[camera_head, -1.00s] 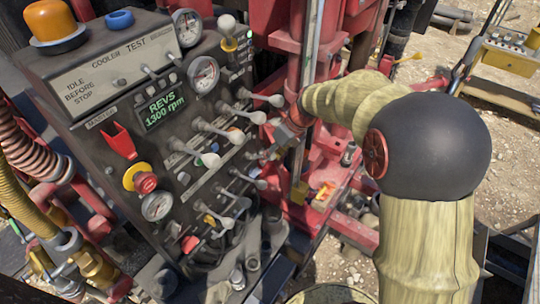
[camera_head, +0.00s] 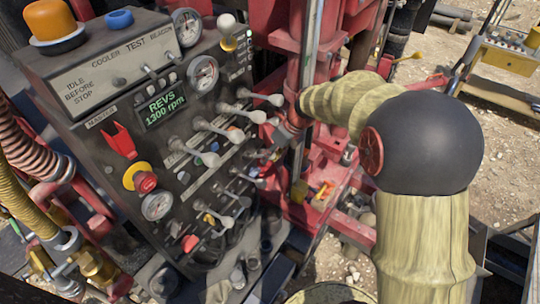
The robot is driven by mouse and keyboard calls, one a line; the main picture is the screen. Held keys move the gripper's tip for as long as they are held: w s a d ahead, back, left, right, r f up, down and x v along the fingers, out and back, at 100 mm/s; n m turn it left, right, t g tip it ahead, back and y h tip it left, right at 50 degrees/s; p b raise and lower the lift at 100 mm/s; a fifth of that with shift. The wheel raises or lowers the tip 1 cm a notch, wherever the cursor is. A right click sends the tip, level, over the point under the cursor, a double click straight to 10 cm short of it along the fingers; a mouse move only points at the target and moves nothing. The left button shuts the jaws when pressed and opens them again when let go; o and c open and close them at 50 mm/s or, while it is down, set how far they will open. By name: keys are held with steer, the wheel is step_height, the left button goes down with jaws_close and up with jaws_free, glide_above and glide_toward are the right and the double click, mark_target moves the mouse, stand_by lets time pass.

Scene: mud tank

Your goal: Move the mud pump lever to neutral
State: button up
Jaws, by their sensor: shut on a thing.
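The control panel (camera_head: 120,85) fills the left half of the view, with several grey levers with pale knobs in rows on its sloped face. No label readable here tells which one is the mud pump lever. My gripper (camera_head: 266,157) reaches in from the right and is shut at the right edge of the lower row, beside a lever (camera_head: 258,182). It appears to hold a lever there; the knob between the fingers is hidden. The upper-row levers (camera_head: 262,98) stand just above my gripper and point right.
A green display (camera_head: 162,108) reads REVS 1300 rpm. A red emergency button (camera_head: 145,182) and a red master switch (camera_head: 118,140) are on the panel's left. A red mast (camera_head: 305,70) stands close right of the panel. Hoses (camera_head: 30,150) run at the left edge.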

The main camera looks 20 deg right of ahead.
jaws_close()
steer(key=shift+f, duration=0.1)
steer(key=b, duration=0.1)
steer(key=f+t+b, duration=0.1)
steer(key=b, duration=0.1)
steer(key=shift+s+d+f+y+b, duration=0.2)
steer(key=shift+s+d+y+b, duration=0.1)
steer(key=shift+y, duration=0.1)
steer(key=f+t+b, duration=0.1)
steer(key=b, duration=0.2)
steer(key=f+t+y+b, duration=0.1)
steer(key=b, duration=0.2)
steer(key=s+f+t+y+b, duration=0.1)
steer(key=b, duration=0.3)
steer(key=shift+s+d+f, duration=0.1)
steer(key=shift+d+f, duration=0.2)
steer(key=shift+d, duration=0.05)
steer(key=o, duration=0.9)
jaws_free()
steer(key=shift+r, duration=0.15)
